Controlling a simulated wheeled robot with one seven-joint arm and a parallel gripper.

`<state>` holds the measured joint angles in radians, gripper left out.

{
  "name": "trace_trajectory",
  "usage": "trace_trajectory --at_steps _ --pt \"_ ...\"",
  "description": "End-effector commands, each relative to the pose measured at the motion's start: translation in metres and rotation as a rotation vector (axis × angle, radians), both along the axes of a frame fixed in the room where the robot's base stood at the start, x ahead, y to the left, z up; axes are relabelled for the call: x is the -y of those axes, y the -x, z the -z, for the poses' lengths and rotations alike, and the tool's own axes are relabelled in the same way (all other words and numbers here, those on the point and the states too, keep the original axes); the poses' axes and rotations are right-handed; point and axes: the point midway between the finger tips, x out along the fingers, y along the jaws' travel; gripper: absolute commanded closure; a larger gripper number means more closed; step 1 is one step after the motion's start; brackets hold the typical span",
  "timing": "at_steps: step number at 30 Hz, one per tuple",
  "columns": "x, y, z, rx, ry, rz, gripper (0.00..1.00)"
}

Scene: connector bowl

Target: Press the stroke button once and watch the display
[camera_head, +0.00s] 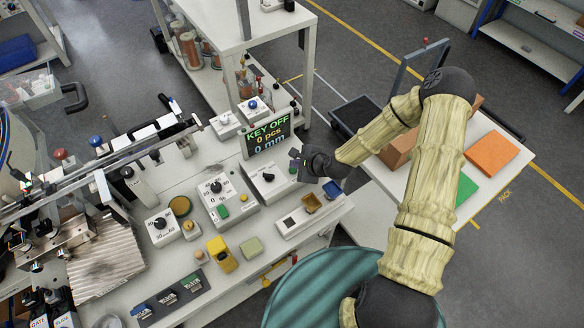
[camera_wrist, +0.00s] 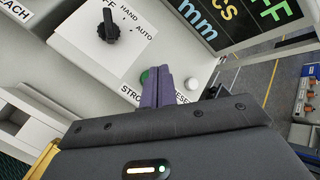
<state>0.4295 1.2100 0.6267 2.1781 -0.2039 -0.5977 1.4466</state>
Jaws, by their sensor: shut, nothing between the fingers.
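The display (camera_head: 268,136) stands at the back of the bench and reads KEY OFF, 0 pcs, 0 mm. Part of it also shows in the wrist view (camera_wrist: 215,20). The control box (camera_head: 262,190) in front of it carries a black selector knob (camera_wrist: 112,28) marked OFF, HAND and AUTO, which appears to point at OFF. The green stroke button (camera_wrist: 144,76) is partly hidden behind my fingers; its label is cut off. The white reset button (camera_wrist: 192,83) is right of it. My gripper (camera_wrist: 156,80) is shut and empty, its tips over or beside the green button; contact cannot be told.
Left of the control box is another box (camera_head: 222,207) with a dial.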

Motion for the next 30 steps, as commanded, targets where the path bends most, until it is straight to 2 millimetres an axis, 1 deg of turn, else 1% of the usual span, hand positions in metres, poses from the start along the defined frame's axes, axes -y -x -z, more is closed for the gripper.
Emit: trace_trajectory --at_steps 7,24,30 --pt "0.0 0.0 -0.002 0.0 0.0 0.0 1.0" --pt "0.0 0.0 -0.048 0.0 0.0 0.0 1.0" --pt "0.0 0.0 -0.05 0.001 0.001 -0.001 1.0"
